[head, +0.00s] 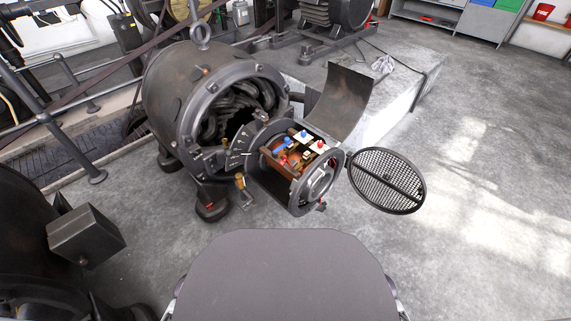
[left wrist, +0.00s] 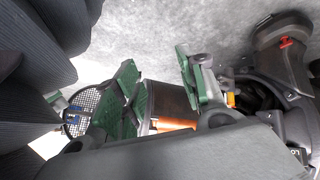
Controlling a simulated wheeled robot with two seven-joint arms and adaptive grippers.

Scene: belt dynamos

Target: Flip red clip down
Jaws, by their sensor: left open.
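The open dynamo end (head: 298,165) in the head view holds a small bay with blue and white parts and small red parts. One red piece (head: 321,145) sits on a white block at the bay's right side; it looks like the red clip, but its up or down position is too small to tell. My left gripper (left wrist: 158,62) shows only in the left wrist view, with its green fingers spread and nothing between them. Part of the dynamo end shows behind and between the fingers. The red clip cannot be made out there. My right gripper is in neither view.
A round mesh cover (head: 387,180) hangs open at the bay's right, and a curved metal cover (head: 338,103) stands raised behind it. The dynamo's large body (head: 205,85) is to the left. The concrete floor (head: 480,220) at the right is clear.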

